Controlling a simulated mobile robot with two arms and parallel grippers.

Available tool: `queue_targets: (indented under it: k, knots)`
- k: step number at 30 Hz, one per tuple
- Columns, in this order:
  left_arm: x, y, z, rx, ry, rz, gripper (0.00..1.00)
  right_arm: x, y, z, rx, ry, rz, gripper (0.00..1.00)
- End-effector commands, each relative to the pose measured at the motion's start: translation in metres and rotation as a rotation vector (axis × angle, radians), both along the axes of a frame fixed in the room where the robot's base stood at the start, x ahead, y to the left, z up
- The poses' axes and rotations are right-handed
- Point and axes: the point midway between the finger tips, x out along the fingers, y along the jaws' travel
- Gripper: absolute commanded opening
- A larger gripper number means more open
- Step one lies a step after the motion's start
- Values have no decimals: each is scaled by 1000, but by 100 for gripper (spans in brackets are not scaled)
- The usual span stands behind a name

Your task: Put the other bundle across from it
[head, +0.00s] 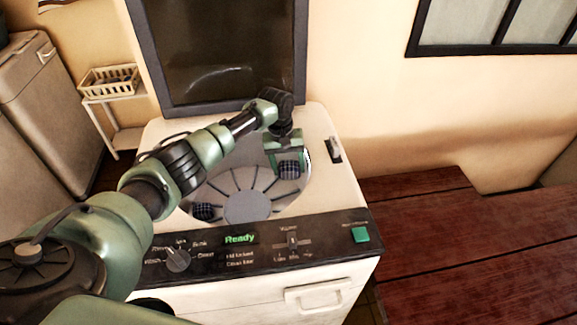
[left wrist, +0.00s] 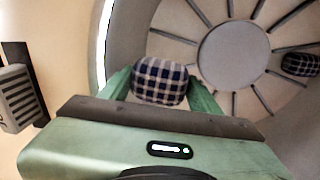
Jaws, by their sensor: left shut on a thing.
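My left gripper (head: 287,160) reaches into the right side of the round drum (head: 247,205) of the top-loading washer. It is shut on a dark checked bundle (head: 289,169). The left wrist view shows this bundle (left wrist: 160,81) between the two green fingers, near the drum wall. A second checked bundle (head: 204,211) lies in the drum at the lower left, across the centre disc from the held one. It also shows at the right edge of the left wrist view (left wrist: 300,64). I cannot tell whether the held bundle touches the drum floor. My right gripper is not in view.
The washer's dark lid (head: 220,50) stands open behind the drum. A control panel with a "Ready" display (head: 240,239) and a green button (head: 360,234) runs along the front. A basket (head: 110,79) sits on a white rack at left. Dark red wooden planks (head: 460,250) lie at right.

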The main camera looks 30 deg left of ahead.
Motion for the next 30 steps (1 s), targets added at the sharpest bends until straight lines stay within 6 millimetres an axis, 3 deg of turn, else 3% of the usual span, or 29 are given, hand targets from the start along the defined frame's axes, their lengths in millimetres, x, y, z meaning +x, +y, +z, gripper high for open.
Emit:
queue_targets:
  k: [1,24,30]
  knots:
    - [0,0,-12,1,-2,0,11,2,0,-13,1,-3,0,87]
    - [1,1,-99,1,-3,0,11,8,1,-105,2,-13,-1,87]
    - [0,0,-117,-1,0,1,11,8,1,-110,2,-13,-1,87]
